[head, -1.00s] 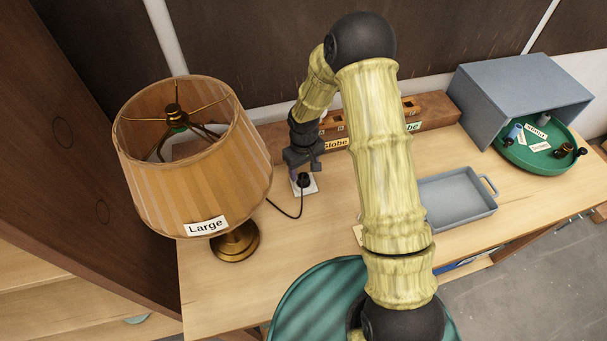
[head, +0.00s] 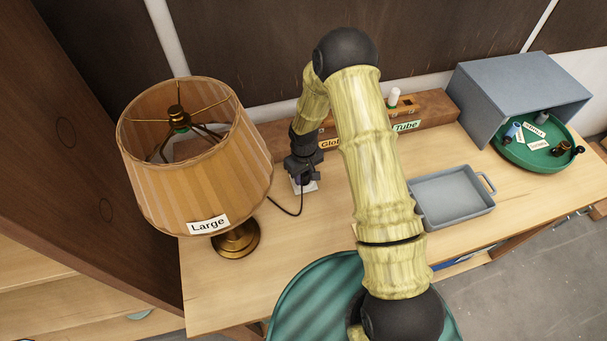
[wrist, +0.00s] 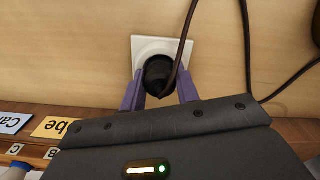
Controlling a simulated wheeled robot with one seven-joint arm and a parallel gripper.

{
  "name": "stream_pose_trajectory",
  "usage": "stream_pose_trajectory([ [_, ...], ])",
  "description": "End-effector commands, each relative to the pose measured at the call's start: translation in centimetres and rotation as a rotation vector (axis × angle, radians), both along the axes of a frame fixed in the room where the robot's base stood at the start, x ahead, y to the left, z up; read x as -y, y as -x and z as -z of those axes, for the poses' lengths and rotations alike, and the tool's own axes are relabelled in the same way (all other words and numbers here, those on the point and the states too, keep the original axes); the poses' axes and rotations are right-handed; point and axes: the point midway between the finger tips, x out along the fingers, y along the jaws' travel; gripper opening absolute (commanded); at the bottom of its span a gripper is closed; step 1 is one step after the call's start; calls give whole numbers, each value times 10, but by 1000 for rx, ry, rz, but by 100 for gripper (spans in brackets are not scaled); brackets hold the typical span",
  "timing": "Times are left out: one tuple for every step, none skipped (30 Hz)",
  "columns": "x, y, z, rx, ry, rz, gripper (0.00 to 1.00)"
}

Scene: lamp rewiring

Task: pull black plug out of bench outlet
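The black plug (wrist: 160,75) sits in the white bench outlet (wrist: 150,47) in the wrist view, with its cord running up. In the head view the white outlet plate (head: 311,186) shows on the bench, with the plug mostly hidden by my gripper. My gripper (wrist: 161,88) has one purple finger on each side of the plug, close to its sides. I cannot tell whether the fingers press on it. In the head view my gripper (head: 304,178) is down at the outlet.
A large shaded lamp (head: 195,165) stands left of the outlet. A wooden rack (head: 432,108) with labels runs behind. A grey tray (head: 452,195), a blue-grey box (head: 520,90) and a green round tray (head: 535,160) are to the right. The front bench is clear.

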Motion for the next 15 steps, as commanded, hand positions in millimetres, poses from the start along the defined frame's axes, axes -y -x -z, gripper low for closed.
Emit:
stream_pose_trajectory([
  [0,0,0,0,0,0,9],
  [0,0,0,0,0,0,9],
  [0,0,-1,0,0,0,9],
  [0,0,-1,0,0,0,9],
  [0,0,-1,0,0,0,9],
  [0,0,-1,0,0,0,9],
  [0,0,-2,0,0,0,9],
  [0,0,-3,0,0,0,9],
  [0,0,-4,0,0,0,9],
  [0,0,-6,1,0,0,9],
  [0,0,-7,1,0,0,9],
  [0,0,-9,1,0,0,9],
  [0,0,-10,1,0,0,9],
  [0,0,-11,1,0,0,9],
  [0,0,-13,1,0,1,9],
])
